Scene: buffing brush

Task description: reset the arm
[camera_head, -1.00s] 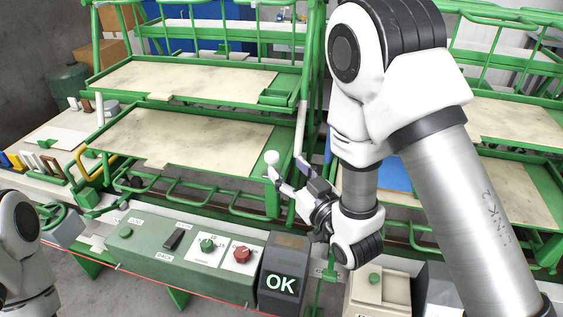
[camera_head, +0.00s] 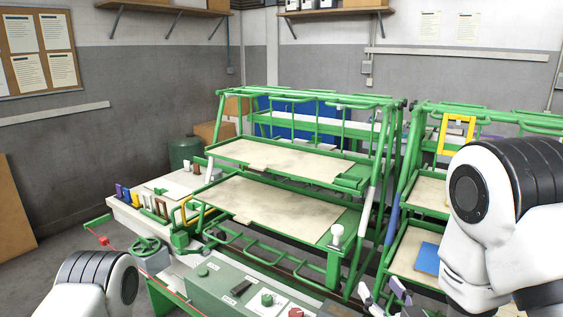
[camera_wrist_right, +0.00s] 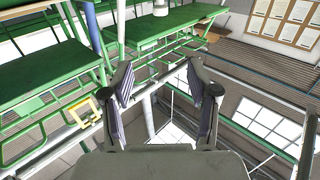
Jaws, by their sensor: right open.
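My right arm comes in at the right edge of the head view. Its gripper (camera_head: 384,294) shows only partly at the bottom of that view, low beside the green rack. In the right wrist view my right gripper (camera_wrist_right: 166,92) is open, with nothing between its fingers. A white knob (camera_head: 336,234) stands on the front corner of the rack's lower shelf, up and left of that gripper and apart from it. Part of my left arm shows at the bottom left of the head view, but its gripper is outside the picture.
A green rack (camera_head: 340,180) with beige panels fills the middle. A green control box (camera_head: 222,283) with knobs stands in front of it. A side table (camera_head: 130,208) holds colored items at the left. A yellow frame (camera_head: 457,134) is on the right rack. Open floor lies at the left.

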